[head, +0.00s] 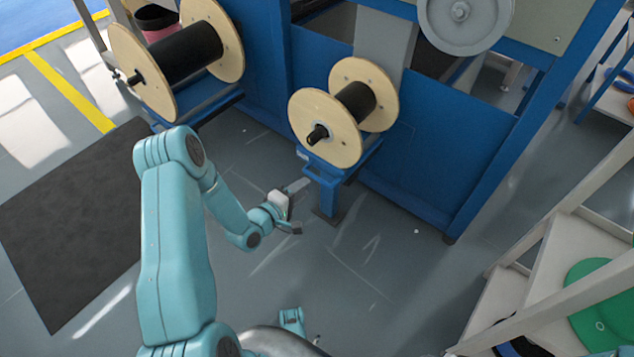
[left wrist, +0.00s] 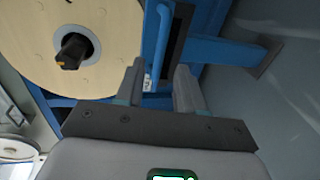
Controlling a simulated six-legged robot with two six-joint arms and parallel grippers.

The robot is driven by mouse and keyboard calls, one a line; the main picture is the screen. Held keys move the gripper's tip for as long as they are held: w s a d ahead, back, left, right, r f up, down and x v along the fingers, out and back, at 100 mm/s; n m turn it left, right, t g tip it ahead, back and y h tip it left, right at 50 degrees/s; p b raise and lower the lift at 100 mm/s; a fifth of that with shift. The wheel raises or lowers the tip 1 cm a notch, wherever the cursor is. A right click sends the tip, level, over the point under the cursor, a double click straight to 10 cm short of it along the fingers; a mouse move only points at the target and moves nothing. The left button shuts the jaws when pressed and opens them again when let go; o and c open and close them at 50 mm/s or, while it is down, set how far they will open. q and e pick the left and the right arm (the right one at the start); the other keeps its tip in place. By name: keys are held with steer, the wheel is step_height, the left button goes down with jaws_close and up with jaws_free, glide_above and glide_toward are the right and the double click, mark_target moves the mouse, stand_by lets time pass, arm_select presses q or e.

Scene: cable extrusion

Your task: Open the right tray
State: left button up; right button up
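The right wooden cable spool (head: 342,112) with its black core sits on a blue tray-like support (head: 343,168) at the front of the blue machine. My left gripper (head: 294,207) is low, just left of this support, with its fingers apart and nothing seen between them in the head view. In the left wrist view the gripper (left wrist: 160,66) is open. A blue bar (left wrist: 157,45), which looks like a handle, lines up between its fingertips. I cannot tell whether they touch it. The spool (left wrist: 70,45) is left of the fingers there.
A second spool (head: 180,60) stands on a blue support at the left. A dark mat (head: 75,225) lies on the floor. A shelf rack (head: 550,260) with coiled cables stands at the right. The grey floor between is clear.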

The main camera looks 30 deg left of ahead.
arm_select(q)
steer(key=b+x, duration=0.2)
steer(key=x, duration=0.5)
steer(key=shift+w+f, duration=0.1)
steer(key=shift+w, duration=0.2)
arm_select(e)
steer(key=w+f, duration=0.2)
steer(key=shift+d+f+t, duration=0.2)
steer(key=shift+f+t, duration=0.15)
steer(key=shift+t, duration=0.05)
arm_select(q)
jaws_close()
